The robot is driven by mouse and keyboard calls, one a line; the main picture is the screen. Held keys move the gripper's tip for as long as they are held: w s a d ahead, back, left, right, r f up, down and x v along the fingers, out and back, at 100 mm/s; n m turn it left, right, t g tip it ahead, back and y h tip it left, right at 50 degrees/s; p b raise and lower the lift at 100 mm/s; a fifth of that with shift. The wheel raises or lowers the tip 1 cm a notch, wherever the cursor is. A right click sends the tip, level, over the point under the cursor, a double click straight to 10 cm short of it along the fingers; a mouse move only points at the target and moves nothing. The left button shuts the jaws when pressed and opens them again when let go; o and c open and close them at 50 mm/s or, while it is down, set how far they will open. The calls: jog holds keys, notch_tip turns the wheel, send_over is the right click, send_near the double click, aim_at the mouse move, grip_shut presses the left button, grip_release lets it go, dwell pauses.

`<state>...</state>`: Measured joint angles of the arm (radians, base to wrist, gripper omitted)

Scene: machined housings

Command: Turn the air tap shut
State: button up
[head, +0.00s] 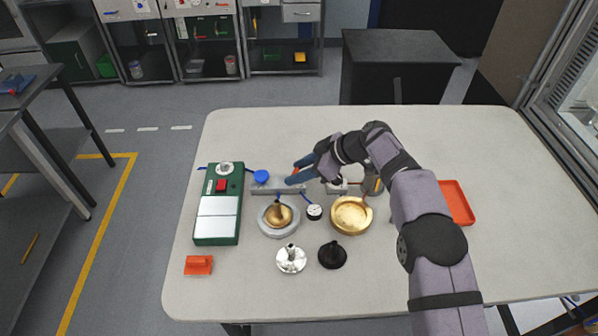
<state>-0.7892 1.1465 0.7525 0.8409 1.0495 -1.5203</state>
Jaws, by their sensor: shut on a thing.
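A grey metal bar (266,187) lies across the middle of the table, with a round blue knob (262,176) at its left end. My gripper (293,174) reaches in from the right over this bar, its blue fingers pointing left. It is shut on a small red-orange piece, which appears to be the air tap's handle. The fingers and wrist hide most of the tap, so its angle cannot be told. The blue knob stands a little left of the fingertips, apart from them.
A green box (217,232) with white panels stands left. In front are a brass part in a grey ring (264,224), a brass bowl (351,216), a small gauge (314,212), a silver part (291,260) and a black part (332,256). An orange tray (457,203) lies right.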

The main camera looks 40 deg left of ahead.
jog(key=b, duration=0.3)
jog(key=shift+f+m+t, duration=0.25)
jog(key=shift+m+t, duration=0.05)
jog(key=shift+m, duration=0.1)
jog(key=shift+b, duration=0.85)
jog(key=m+t+b, duration=0.1)
jog(key=b, duration=0.1)
jog(key=m+t+b, duration=0.1)
jog(key=m+b, duration=0.1)
jog(key=b, duration=0.1)
jog(key=shift+s+y, duration=0.3)
jog(key=shift+s+r+m+t+b, duration=0.1)
jog(key=shift+r+m+t+b, duration=0.05)
jog(key=shift+m+t+b, duration=0.6)
jog(key=shift+r+m+t+p, duration=0.15)
jog(key=shift+m+t+p, duration=0.3)
jog(key=shift+m+t, duration=0.3)
jog(key=shift+d+m+t+h+p, duration=0.1)
jog(key=shift+m+t+h+p, duration=0.3)
jog(key=shift+m+p, duration=0.8)
jog(key=t+p, duration=0.1)
jog(key=p, duration=0.9)
jog(key=shift+w+r+m+h+p, duration=0.25)
jog(key=shift+r+m+h+p, duration=0.05)
jog(key=shift+r+p, duration=0.05)
jog(key=p, duration=0.7)
jog(key=shift+s+f, duration=0.15)
jog(key=shift+s+a+f+m+p, duration=0.2)
jog(key=shift+f+m+p, duration=0.15)
jog(key=shift+p, duration=0.75)
